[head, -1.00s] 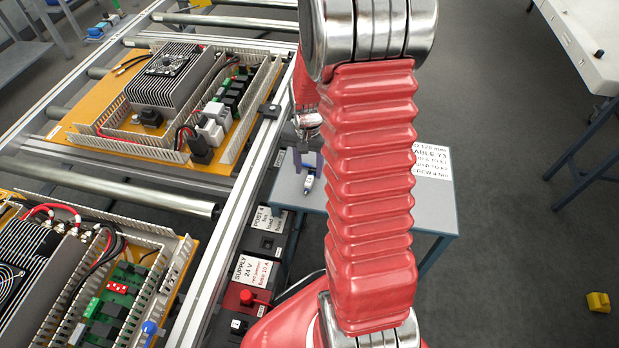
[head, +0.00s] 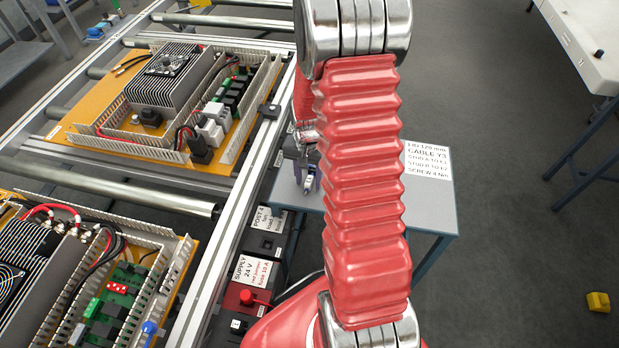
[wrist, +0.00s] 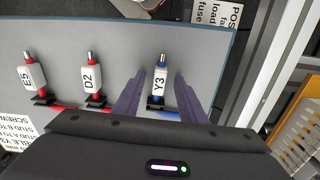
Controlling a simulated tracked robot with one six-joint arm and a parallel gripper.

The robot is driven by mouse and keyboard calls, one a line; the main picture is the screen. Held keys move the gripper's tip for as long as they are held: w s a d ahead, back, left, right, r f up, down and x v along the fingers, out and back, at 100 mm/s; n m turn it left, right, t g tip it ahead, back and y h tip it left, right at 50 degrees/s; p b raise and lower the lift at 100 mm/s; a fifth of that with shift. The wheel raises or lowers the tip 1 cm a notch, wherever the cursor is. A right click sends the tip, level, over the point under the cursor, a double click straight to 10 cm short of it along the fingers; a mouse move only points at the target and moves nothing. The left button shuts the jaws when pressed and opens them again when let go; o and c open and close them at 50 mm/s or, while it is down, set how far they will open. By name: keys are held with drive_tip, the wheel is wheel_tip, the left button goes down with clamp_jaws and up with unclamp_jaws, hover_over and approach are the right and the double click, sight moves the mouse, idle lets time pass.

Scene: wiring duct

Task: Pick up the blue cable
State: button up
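The blue cable's end (wrist: 159,83) shows in the wrist view, with a white tag reading Y3, a blue collar and a metal tip. It lies on the grey side table, and its blue length runs out of sight under my gripper's body. My gripper (wrist: 147,92) is open, with one purple finger on each side of the Y3 end and a visible gap to both. In the head view my gripper (head: 309,172) is over the table's left part, partly hidden by my arm. The cable's end (head: 308,183) just shows there between the fingers.
Two red cable ends tagged D2 (wrist: 93,79) and E5 (wrist: 33,77) lie to the left in the wrist view. A paper label (head: 424,162) lies on the table (head: 432,210). The conveyor rail (head: 236,190) with wired panels runs close on the left.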

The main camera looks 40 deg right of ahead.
sight(308, 180)
drive_tip(key=shift+c, duration=0.7)
clamp_jaws()
wheel_tip(308, 180, up, 10)
idle(0.6)
idle(0.4)
